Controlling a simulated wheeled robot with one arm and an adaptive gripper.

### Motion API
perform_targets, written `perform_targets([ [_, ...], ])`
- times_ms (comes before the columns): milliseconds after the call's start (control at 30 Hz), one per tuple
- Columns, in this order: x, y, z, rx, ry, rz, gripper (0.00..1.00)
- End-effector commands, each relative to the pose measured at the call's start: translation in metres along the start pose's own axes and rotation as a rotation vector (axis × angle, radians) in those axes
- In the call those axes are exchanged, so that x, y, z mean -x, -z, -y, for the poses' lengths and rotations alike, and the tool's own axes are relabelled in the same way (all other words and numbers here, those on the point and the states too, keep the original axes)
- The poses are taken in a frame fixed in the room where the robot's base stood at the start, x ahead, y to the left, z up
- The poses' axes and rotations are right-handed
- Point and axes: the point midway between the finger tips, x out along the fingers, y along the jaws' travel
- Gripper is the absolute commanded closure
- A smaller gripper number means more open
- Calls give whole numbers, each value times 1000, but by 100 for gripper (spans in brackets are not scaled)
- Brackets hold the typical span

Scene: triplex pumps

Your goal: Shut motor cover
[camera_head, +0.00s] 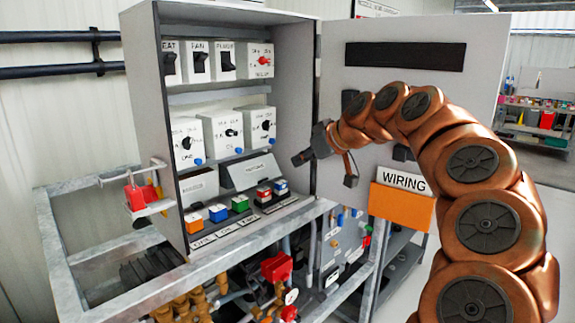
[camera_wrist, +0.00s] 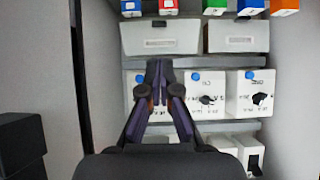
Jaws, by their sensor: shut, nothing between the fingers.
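The likely motor cover (camera_head: 248,171) is a grey tilted lid on the right of the lower row inside the open control cabinet (camera_head: 144,110). Its small label is hard to read. In the wrist view, which looks upside down, a matching grey panel (camera_wrist: 160,39) with a pale label lies beyond my fingertips. My gripper (camera_head: 299,159) is at the cabinet's right opening, apart from the lid in the head view. In the wrist view, my gripper (camera_wrist: 159,66) is shut and empty, its fingertips together. Whether the lid is fully open is hard to tell.
The cabinet door (camera_head: 420,75) stands open behind my arm, with an orange WIRING holder (camera_head: 402,207). White switch boxes (camera_head: 222,134) line the shelves above the lid. Coloured blocks (camera_head: 239,203) sit along the front. A grey metal frame (camera_head: 215,262) and red-handled valves (camera_head: 277,267) lie below.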

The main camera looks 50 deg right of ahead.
Motion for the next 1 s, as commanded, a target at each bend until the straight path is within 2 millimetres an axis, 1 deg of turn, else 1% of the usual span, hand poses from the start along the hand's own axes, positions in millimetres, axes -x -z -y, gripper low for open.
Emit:
perform_targets([
  [167, -16, 0, 1, 1, 5, 5, 100],
  [700, -107, 1, 1, 0, 3, 4, 100],
  [800, -121, 1, 0, 0, 0, 2, 100],
  [1000, -135, 1, 1, 1, 2, 1, 100],
])
